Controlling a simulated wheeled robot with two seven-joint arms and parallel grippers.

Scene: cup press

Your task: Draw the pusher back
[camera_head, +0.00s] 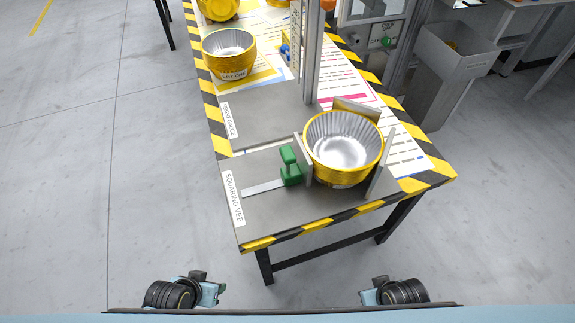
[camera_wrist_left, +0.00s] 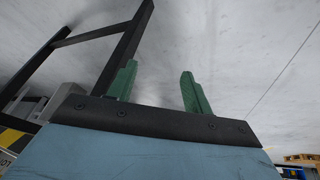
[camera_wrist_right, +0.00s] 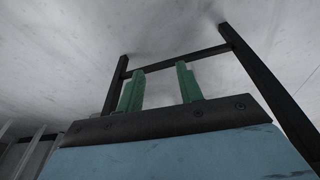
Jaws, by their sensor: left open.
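The pusher has a green handle (camera_head: 289,165) and an upright grey plate (camera_head: 304,158) on its right side. Grey vee walls (camera_head: 381,163) stand behind and right of the cup. My left gripper (camera_wrist_left: 158,88) is open and empty. My right gripper (camera_wrist_right: 160,84) is open and empty.
The table has a striped yellow-black edge (camera_head: 316,225) and dark legs. A metal post (camera_head: 307,60) rises behind the cup. Another yellow cup (camera_head: 229,55) stands at the back left. A grey bin (camera_head: 451,58) is at right. The floor in front is clear.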

